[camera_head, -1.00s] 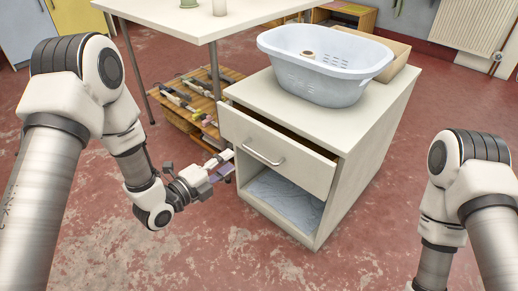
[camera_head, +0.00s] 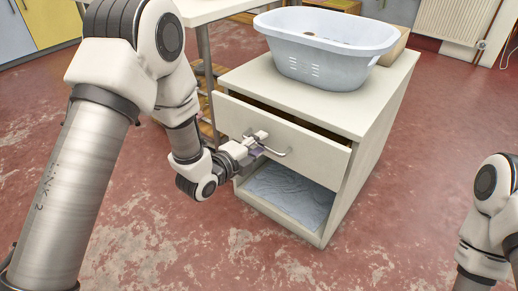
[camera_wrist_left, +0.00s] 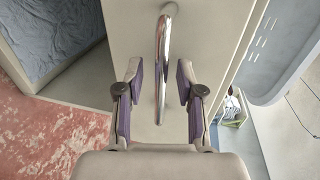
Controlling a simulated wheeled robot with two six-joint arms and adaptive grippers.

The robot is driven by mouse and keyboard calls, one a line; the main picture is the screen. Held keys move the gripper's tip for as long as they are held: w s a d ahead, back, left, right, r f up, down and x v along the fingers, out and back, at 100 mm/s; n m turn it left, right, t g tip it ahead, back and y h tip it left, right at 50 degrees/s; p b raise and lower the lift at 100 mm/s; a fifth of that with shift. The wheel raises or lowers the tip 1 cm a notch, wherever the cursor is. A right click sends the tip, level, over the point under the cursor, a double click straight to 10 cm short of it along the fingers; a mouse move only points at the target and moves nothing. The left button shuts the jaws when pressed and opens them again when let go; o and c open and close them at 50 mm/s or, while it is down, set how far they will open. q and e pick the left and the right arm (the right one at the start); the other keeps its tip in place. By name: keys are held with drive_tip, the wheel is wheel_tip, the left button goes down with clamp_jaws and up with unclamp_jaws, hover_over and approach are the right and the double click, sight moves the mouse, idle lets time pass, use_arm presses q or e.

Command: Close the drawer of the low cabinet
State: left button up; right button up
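The low cabinet (camera_head: 345,190) is cream, with its drawer (camera_head: 318,147) at the top pulled part way out. A dark gap shows behind the drawer front. The drawer has a silver bar handle (camera_head: 277,152), which also shows in the left wrist view (camera_wrist_left: 161,60). My left gripper (camera_head: 262,145) is at the drawer front, by the handle. In the left wrist view its two purple-padded fingers (camera_wrist_left: 158,90) are open, one on each side of the handle, with gaps between pads and bar. My right gripper is out of view; only part of that arm shows at the right edge.
A pale blue laundry basket (camera_head: 328,50) stands on the cabinet top, with a cardboard box (camera_head: 395,48) behind it. The open compartment below the drawer holds blue-grey cloth (camera_head: 290,192). A table (camera_head: 205,10) stands behind left. The red floor in front is clear.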

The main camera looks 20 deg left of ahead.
use_arm(q)
drive_tip(key=shift+w, duration=0.15)
drive_tip(key=shift+c, duration=0.3)
clamp_jaws()
drive_tip(key=x, duration=0.1)
drive_tip(key=p+x, duration=0.1)
drive_tip(key=x, duration=0.1)
drive_tip(key=shift+w+d+r, duration=0.2)
drive_tip(key=shift+w+r, duration=0.05)
drive_tip(key=shift+r, duration=0.1)
drive_tip(key=shift+w, duration=0.25)
drive_tip(key=shift+o, duration=0.3)
unclamp_jaws()
drive_tip(key=shift+w, duration=0.1)
drive_tip(key=shift+d, duration=0.1)
